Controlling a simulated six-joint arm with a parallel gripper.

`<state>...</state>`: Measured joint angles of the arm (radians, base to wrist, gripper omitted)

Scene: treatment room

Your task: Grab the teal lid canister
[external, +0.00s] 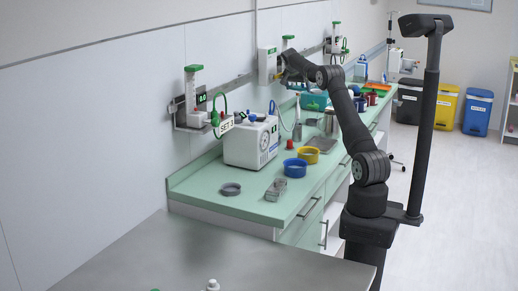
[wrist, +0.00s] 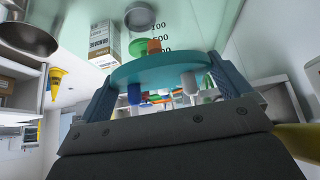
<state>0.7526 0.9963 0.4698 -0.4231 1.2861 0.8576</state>
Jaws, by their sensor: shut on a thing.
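The teal lid (wrist: 160,70) of the canister fills the middle of the wrist view, seen edge-on. My gripper (wrist: 164,64) has one blue-grey finger on each side of this lid, shut on it. Graduated marks show just beyond the lid, and the canister's clear body is hard to make out. In the external view my gripper (external: 283,72) is at the far part of the counter, near the wall rail. The canister cannot be made out there.
A wall rail (external: 232,85) with mounted units runs behind. The counter's near end has free room.

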